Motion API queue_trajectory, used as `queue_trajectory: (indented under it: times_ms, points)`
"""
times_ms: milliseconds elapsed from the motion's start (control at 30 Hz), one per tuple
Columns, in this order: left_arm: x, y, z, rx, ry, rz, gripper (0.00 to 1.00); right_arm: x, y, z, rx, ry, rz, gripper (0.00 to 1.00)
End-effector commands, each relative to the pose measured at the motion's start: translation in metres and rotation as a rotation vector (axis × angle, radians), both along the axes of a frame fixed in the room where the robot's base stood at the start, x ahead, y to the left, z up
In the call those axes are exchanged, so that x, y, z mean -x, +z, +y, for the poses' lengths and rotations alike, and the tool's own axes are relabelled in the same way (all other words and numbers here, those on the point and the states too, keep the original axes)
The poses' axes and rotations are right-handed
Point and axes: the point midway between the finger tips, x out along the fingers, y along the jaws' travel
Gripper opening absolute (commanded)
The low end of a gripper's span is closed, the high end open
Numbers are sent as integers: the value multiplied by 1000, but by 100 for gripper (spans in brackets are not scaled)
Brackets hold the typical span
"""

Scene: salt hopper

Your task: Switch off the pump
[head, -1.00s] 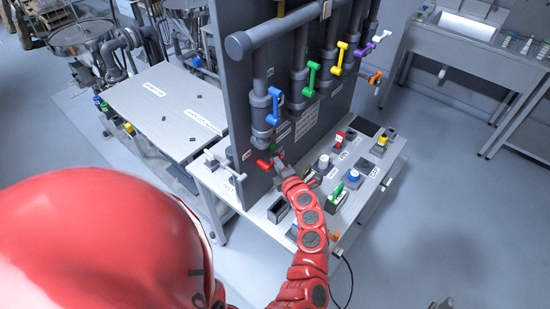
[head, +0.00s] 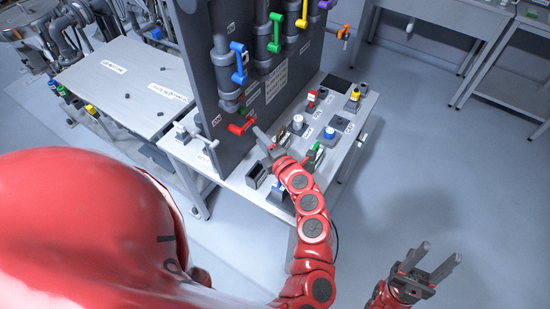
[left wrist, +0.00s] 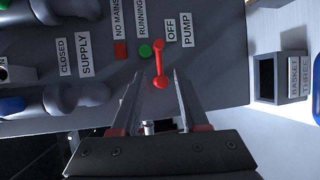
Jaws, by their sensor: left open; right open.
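The pump switch is a red lever (left wrist: 160,64) on a dark upright panel (left wrist: 205,80), beside labels reading "OFF" and "PUMP" in the left wrist view. It also shows low on the panel in the head view (head: 241,126). My left gripper (left wrist: 159,80) is open, its two fingers on either side of the lever's near end. I cannot tell if they touch it. In the head view my left gripper (head: 262,139) is at the lever. My right gripper (head: 433,257) is open and empty, over the floor at lower right.
Pipes with blue (head: 239,62), green (head: 275,32) and yellow (head: 303,14) valve handles rise above. The bench (head: 345,105) carries several switches and small bins. Floor at right is clear.

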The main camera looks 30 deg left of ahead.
Motion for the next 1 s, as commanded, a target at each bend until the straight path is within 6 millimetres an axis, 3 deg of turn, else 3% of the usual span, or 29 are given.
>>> queue_trajectory:
  times_ms: [100,400,600,1000]
  points:
    - [13,1,-24,2,-5,0,44,0,-11,0,0,0,0,50]
    - [38,12,-65,0,-4,1,44,0,-22,0,0,0,0,50]
    - [44,16,-74,0,-2,0,44,0,-24,0,0,0,0,50]
    - [45,16,-74,-1,0,1,44,0,-23,0,0,0,0,50]
